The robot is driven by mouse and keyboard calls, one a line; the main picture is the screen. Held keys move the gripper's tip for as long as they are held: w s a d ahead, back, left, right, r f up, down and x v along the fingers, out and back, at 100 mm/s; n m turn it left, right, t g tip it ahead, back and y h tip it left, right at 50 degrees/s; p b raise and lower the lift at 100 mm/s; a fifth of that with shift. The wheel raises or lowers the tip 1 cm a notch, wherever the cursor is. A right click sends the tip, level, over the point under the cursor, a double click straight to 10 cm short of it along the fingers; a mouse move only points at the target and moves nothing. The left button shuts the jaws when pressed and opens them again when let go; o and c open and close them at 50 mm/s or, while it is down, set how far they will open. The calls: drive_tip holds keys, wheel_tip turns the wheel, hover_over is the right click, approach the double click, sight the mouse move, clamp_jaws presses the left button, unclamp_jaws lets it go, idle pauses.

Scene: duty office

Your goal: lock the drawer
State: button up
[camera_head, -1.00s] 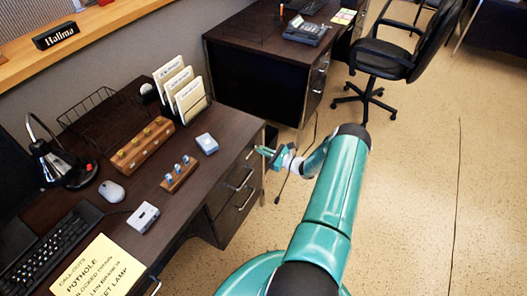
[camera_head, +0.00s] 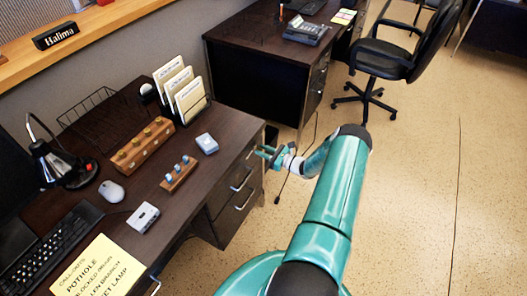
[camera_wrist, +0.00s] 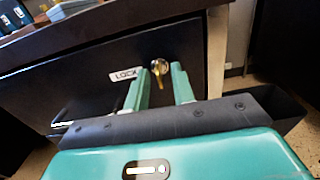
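The top desk drawer (camera_wrist: 85,85) has a dark front with a "LOCK" label (camera_wrist: 126,74). A round metal lock with a brass key (camera_wrist: 159,72) in it sits right of the label. The key's lower part hangs down. The drawer looks shut in the wrist view. My gripper (camera_wrist: 162,80) is open, its two green fingers pointing at the drawer front, one on each side of the key; I cannot tell whether either touches it. In the head view my gripper (camera_head: 263,152) is at the right end of the desk drawers, and the key is not discernible.
The desk top (camera_head: 228,130) overhangs the drawer front. It holds a file rack (camera_head: 185,95), wooden peg blocks (camera_head: 143,143), a mouse (camera_head: 111,191) and a keyboard (camera_head: 50,250). A second desk (camera_head: 250,75) and a chair (camera_head: 390,65) stand behind. The floor at right is clear.

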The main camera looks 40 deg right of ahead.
drive_tip(key=v, duration=1.3)
drive_tip(key=shift+s, duration=0.4)
drive_tip(key=shift+r, duration=0.1)
